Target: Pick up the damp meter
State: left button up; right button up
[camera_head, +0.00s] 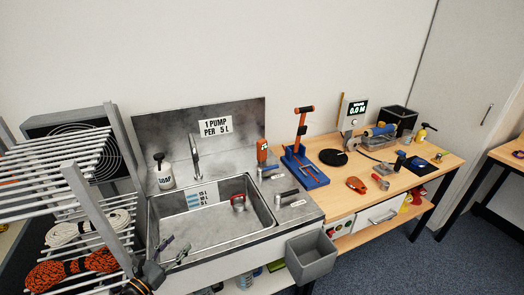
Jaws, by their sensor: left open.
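An orange handheld device with a small lit display, which looks like the damp meter (262,150), stands upright on the metal sink counter, right of the tap. My left gripper (174,249) is open and empty over the front left part of the sink. It is well to the left of the meter and nearer to me, not touching it. My right gripper is not in view.
A rack (75,205) with rope coils is at left. A blue-based press (304,165) stands right of the meter.

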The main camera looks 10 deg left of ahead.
aim_at(261, 143)
jog(key=i+z, duration=0.15)
jog(key=i, duration=0.25)
jog(key=i+j+z, duration=0.15)
jog(key=i, duration=0.3)
jog(key=i+j+z, duration=0.35)
jog(key=i, duration=0.15)
